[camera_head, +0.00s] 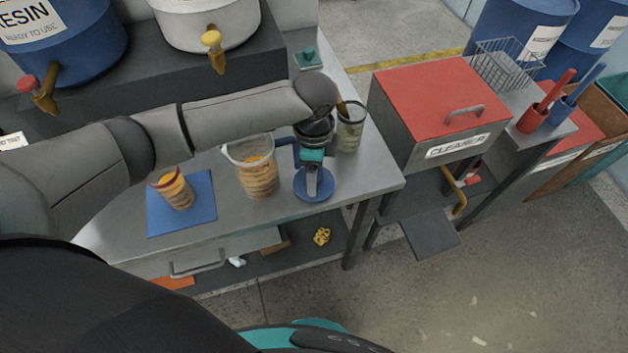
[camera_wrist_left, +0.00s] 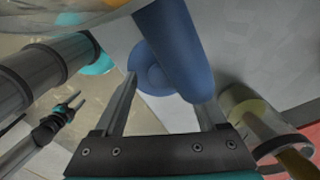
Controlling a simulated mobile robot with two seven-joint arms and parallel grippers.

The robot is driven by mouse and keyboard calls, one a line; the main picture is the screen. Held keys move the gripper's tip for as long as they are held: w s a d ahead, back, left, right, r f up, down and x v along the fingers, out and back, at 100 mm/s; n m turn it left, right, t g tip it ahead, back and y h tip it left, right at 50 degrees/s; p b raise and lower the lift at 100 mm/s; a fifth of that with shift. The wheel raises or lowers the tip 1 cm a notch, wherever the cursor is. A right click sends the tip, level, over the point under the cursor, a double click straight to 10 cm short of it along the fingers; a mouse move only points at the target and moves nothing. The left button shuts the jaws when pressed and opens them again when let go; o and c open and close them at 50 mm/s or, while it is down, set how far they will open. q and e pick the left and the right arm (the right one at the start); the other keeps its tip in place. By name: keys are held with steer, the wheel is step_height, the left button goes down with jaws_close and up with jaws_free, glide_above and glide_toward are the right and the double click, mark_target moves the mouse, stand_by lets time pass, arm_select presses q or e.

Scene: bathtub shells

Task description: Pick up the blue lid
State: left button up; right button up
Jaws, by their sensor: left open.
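The blue lid (camera_head: 301,190) shows in the head view as a round blue disc at the table's right front, partly covered by my gripper. My left gripper (camera_head: 312,188) points down over it. In the left wrist view the lid's round, ringed face (camera_wrist_left: 150,76) lies beyond the fingers of my left gripper (camera_wrist_left: 169,88), which are apart. A blue cylinder (camera_wrist_left: 178,48) reaches between the fingers, close to the right one; I cannot tell whether it joins the lid. My right gripper (camera_wrist_left: 74,103) shows small at the left of the wrist view, prongs apart.
A clear bucket (camera_head: 257,180) of amber liquid stands left of my gripper. A clear jar (camera_head: 350,128) with a brush stands close on the right. A small cup (camera_head: 176,190) sits on a blue mat (camera_head: 157,222). A red-topped cleaner box (camera_head: 425,95) stands further right.

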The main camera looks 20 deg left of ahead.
arm_select(q)
jaws_close()
stand_by(0.5)
steer(key=shift+r, duration=0.15)
